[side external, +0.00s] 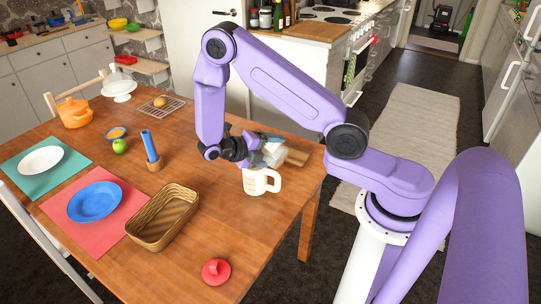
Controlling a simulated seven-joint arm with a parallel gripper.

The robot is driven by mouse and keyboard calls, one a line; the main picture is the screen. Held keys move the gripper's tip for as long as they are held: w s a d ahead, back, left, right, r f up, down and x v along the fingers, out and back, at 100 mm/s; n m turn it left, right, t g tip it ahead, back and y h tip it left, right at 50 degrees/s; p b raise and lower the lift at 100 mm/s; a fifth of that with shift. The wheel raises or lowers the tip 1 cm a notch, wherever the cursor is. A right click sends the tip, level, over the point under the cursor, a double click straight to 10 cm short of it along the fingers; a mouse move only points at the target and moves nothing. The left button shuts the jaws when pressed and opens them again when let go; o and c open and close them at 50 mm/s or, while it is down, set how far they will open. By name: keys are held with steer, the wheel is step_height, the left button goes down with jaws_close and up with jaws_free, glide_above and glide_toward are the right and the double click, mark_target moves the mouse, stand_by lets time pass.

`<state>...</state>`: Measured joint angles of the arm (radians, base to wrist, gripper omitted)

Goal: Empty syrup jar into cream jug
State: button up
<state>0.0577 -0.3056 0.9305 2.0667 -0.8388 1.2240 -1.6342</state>
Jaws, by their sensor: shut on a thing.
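The cream jug (256,182) stands upright on the wooden table near its right edge. It is cream-coloured with a handle on its right side, and its mouth is partly covered by what is above it. My gripper (262,147) is just above the jug, reaching in from the left. It is shut on a small pale jar (274,155), which I take to be the syrup jar. The jar appears tilted over the jug's mouth. Its contents, and whether anything is flowing, are too small to tell.
A wicker basket (163,217) and a red lid-like disc (216,271) are left and in front. A blue cylinder (149,145) stands in a small holder farther left. The table between basket and jug is clear.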

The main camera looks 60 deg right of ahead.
step_height(320, 180, up, 3)
steer(key=shift+r, duration=0.1)
step_height(320, 180, down, 5)
steer(key=shift+f, duration=0.1)
steer(key=shift+s+m+t, duration=0.1)
steer(key=shift+m+t, duration=0.5)
steer(key=shift+m, duration=0.1)
steer(key=shift+r, duration=2.7)
step_height(320, 180, down, 4)
steer(key=shift+f, duration=0.5)
steer(key=shift+a+r+m+t+y, duration=0.15)
steer(key=shift+r+m, duration=0.1)
steer(key=shift+m, duration=0.35)
steer(key=shift+a+r+m+t+y, duration=0.15)
steer(key=shift+r+m, duration=0.05)
steer(key=shift+m, duration=0.4)
